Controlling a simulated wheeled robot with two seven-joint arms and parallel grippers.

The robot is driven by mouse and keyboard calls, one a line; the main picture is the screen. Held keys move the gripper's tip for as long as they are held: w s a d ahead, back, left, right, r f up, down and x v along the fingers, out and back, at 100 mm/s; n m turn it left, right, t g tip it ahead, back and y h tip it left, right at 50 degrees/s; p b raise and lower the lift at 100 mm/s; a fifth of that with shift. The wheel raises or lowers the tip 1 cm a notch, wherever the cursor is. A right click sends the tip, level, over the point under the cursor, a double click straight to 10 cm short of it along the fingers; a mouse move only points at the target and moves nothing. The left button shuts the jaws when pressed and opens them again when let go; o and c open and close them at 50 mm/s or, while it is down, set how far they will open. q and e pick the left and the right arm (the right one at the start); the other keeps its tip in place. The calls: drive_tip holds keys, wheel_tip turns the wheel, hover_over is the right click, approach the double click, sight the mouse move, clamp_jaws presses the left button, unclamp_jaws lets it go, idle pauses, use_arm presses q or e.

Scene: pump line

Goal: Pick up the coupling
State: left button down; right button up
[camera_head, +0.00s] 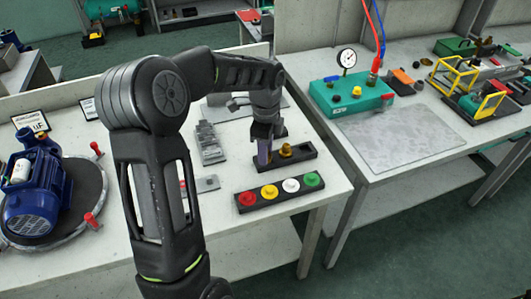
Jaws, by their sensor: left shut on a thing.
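My left arm comes in from the left and reaches down over the near bench. My left gripper (264,148) points down at the left end of a small black tray (307,163). It is shut on a small part, which I take to be the coupling; the fingers hide most of it, and I cannot tell whether it still touches the tray. A brass-coloured fitting (286,150) sits in the same tray, just right of the fingers. My right gripper is not in view.
In front is a black strip with red, yellow, white and green caps (290,186). A blue pump (38,190) stands on a round plate at the left. Grey stepped blocks (208,142) lie behind. A teal box with a gauge (350,98) stands on the right bench.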

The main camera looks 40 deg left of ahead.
use_arm(q)
wheel_tip(320, 180, up, 10)
drive_tip(key=shift+f, duration=0.1)
idle(0.8)
